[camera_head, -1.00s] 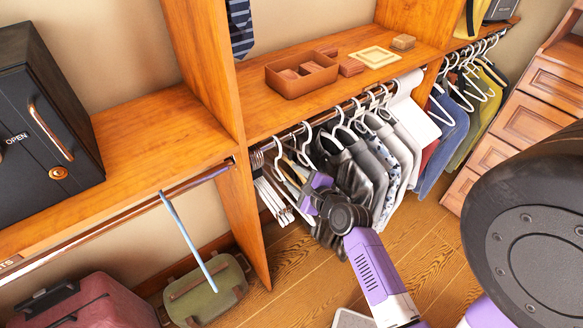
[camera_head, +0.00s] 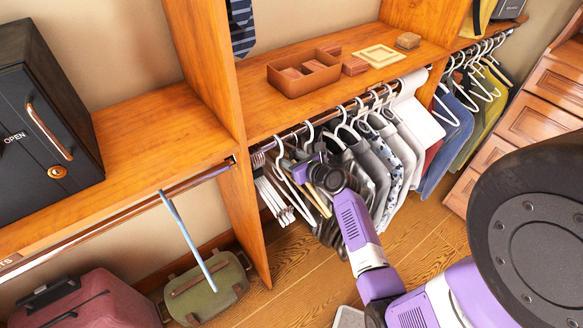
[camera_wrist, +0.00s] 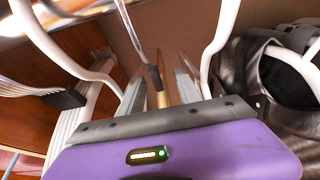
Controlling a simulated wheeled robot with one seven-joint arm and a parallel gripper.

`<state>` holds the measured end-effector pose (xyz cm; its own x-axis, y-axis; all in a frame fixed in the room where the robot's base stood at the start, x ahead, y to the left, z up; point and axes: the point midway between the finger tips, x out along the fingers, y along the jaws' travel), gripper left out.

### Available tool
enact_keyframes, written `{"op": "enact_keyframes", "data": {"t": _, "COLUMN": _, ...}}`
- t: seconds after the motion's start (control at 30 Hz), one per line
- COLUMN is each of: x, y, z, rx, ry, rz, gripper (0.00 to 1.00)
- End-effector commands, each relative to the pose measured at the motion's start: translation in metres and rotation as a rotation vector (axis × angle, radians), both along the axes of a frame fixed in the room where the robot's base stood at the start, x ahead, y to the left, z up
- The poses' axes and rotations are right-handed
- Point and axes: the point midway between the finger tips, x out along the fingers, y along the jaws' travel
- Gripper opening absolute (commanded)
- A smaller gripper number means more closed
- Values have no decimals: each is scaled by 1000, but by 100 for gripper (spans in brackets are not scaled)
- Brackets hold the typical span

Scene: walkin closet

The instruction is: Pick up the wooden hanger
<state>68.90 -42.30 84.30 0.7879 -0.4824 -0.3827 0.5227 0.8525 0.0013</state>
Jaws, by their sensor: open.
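The wooden hanger (camera_head: 318,201) hangs among the clothes at the left end of the middle rail, a thin tan strip partly hidden by my arm. In the wrist view a narrow tan wooden piece (camera_wrist: 163,98) shows between my fingers, seen nearly edge on. My gripper (camera_wrist: 160,84) is open, with one finger on each side of this piece. I cannot tell whether either finger touches it. In the head view my gripper (camera_head: 300,172) is just below the rail, among the hangers, and mostly hidden.
White hangers (camera_head: 276,196) hang close on the left, and a dark jacket (camera_wrist: 262,75) is close on the right. A wooden divider (camera_head: 243,215) stands left of the hangers. The shelf above holds a brown box (camera_head: 303,82). A green bag (camera_head: 205,288) lies on the floor.

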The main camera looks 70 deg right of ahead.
Motion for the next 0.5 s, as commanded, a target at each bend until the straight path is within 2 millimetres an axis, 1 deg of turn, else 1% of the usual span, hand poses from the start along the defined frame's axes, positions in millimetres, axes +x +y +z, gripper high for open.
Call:
{"op": "enact_keyframes", "data": {"t": 0.03, "x": 7, "y": -4, "z": -3, "rx": 0, "ry": 0, "rz": 0, "gripper": 41}}
{"op": "enact_keyframes", "data": {"t": 0.1, "x": 13, "y": -8, "z": -6, "rx": 0, "ry": 0, "rz": 0, "gripper": 41}}
{"op": "enact_keyframes", "data": {"t": 0.2, "x": 18, "y": -11, "z": -9, "rx": -1, "ry": 0, "rz": 0, "gripper": 41}}
{"op": "enact_keyframes", "data": {"t": 0.43, "x": 19, "y": -12, "z": -10, "rx": -1, "ry": 2, "rz": -1, "gripper": 41}}
{"op": "enact_keyframes", "data": {"t": 0.47, "x": 19, "y": -11, "z": -10, "rx": -1, "ry": 1, "rz": -1, "gripper": 39}}
{"op": "enact_keyframes", "data": {"t": 0.5, "x": 19, "y": -11, "z": -10, "rx": -1, "ry": 1, "rz": -1, "gripper": 31}}
